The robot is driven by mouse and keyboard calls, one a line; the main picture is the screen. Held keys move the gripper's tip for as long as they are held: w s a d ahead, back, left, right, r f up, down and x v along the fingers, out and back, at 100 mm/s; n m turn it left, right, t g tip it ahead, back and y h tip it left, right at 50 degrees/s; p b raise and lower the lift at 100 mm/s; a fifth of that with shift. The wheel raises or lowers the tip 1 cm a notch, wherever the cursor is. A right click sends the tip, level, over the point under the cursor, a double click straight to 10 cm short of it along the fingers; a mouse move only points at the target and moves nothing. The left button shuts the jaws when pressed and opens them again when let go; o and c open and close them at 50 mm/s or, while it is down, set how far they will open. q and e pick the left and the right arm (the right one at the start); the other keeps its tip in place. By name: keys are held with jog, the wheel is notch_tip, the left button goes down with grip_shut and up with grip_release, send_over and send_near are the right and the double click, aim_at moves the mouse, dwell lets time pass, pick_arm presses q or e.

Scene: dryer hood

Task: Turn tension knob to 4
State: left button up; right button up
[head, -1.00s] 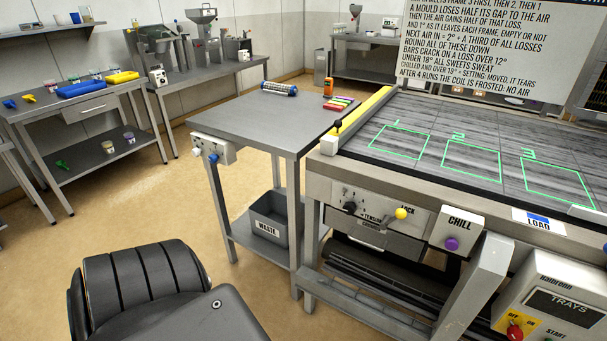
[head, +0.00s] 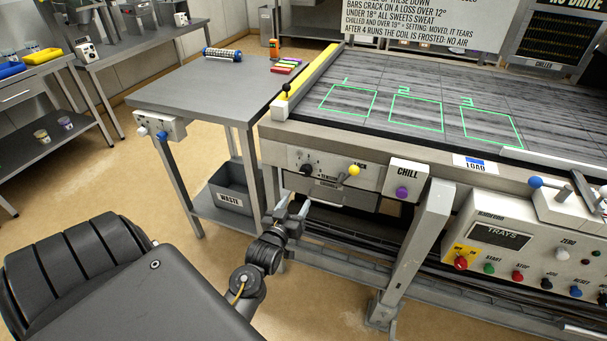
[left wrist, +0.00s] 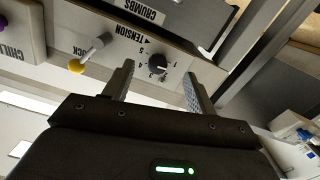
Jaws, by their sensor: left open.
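The tension knob (head: 306,170) is a small black dial on the front panel under the belt table. A yellow-tipped lock lever (head: 353,171) sits to its right. My left gripper (head: 293,211) is below the knob in the head view, pointing up toward the panel. In the left wrist view the left gripper (left wrist: 158,88) is open and empty, and the black knob (left wrist: 157,63) shows just beyond and between its fingertips, apart from them. Numbers ring the knob, but its exact setting is too small to read surely. My right gripper is not in view.
The purple CHILL button (head: 402,192) is right of the lock lever. A slanted grey leg (head: 418,240) stands below it. A waste bin (head: 232,187) sits under the side table at left.

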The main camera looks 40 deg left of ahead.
aim_at(305, 175)
pick_arm(q)
jog(key=w+a+r, duration=0.1)
jog(key=w, duration=0.1)
jog(key=w+a, duration=0.1)
jog(key=w, duration=0.2)
jog(key=w+a+r+p, duration=0.1)
jog(key=w, duration=0.2)
jog(key=shift+w+a+r, duration=0.2)
jog(key=shift+a+r, duration=0.1)
jog(key=shift+a, duration=0.1)
jog(key=shift+x, duration=0.85)
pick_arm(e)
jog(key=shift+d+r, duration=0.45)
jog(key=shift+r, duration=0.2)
pick_arm(q)
jog(key=shift+c, duration=1)
jog(key=c, duration=0.8)
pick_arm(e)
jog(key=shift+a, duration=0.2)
